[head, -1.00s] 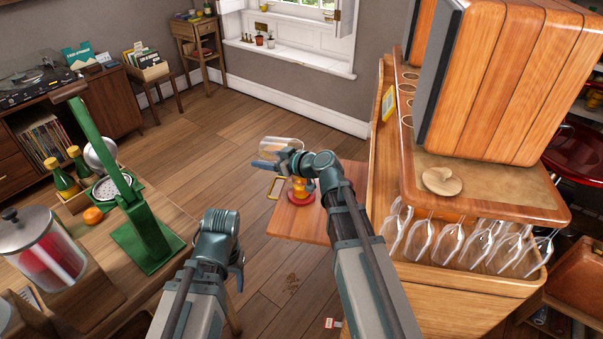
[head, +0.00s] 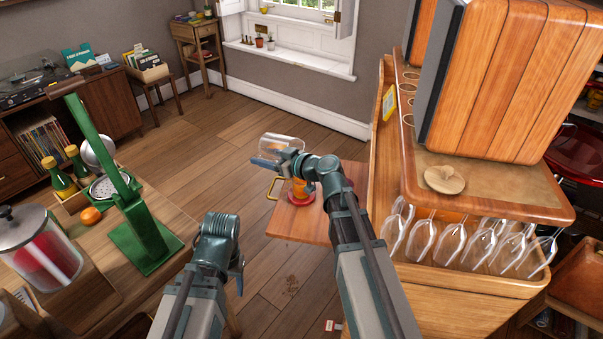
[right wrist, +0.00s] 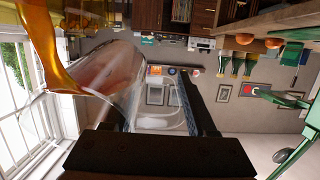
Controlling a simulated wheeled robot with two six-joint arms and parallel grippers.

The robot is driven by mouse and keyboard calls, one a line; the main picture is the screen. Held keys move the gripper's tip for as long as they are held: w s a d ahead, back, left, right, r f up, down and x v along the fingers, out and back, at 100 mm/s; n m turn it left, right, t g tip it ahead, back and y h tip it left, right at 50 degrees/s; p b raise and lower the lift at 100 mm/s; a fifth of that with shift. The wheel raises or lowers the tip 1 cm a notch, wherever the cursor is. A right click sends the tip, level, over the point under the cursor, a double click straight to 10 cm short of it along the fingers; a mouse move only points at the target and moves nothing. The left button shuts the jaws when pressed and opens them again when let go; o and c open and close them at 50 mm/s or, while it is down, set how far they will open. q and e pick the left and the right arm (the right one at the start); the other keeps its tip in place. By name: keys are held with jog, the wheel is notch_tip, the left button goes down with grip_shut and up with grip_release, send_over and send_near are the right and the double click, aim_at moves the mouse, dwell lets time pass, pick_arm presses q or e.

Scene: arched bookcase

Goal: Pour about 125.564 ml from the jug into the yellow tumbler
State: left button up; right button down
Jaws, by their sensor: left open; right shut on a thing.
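The jug (head: 284,145) is clear glass and lies tipped over nearly on its side above the small wooden surface. My right gripper (head: 270,162) is shut on it. The jug also fills the middle of the right wrist view (right wrist: 118,80), where its mouth is near the tumbler; whether liquid is flowing is not clear. The yellow tumbler (head: 298,188) stands below the jug on a red coaster (head: 301,199), partly hidden by my right arm.
The bar cabinet with hanging wine glasses (head: 470,240) stands right of my right arm. A counter with a green press (head: 145,235) is at left. Open floor lies between.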

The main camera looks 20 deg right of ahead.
jog(key=shift+s+r+b, duration=0.1)
jog(key=shift+r+b, duration=0.05)
jog(key=shift+b, duration=0.25)
jog(key=shift+r, duration=0.15)
jog(key=g+p, duration=0.1)
jog(key=p, duration=0.1)
jog(key=w+f+h+p, duration=0.1)
jog(key=p, duration=0.1)
jog(key=shift+a+f+g, duration=0.1)
jog(key=shift+a+g, duration=0.25)
jog(key=shift+g, duration=0.05)
jog(key=shift+f+h+p, duration=0.35)
jog(key=shift+h+p, duration=0.05)
jog(key=g+p, duration=0.1)
jog(key=f+g+h+p, duration=0.1)
jog(key=p, duration=0.1)
jog(key=shift+s+d+g+h, duration=0.15)
jog(key=shift+g+h, duration=0.15)
jog(key=shift+f, duration=0.1)
dwell(1.0)
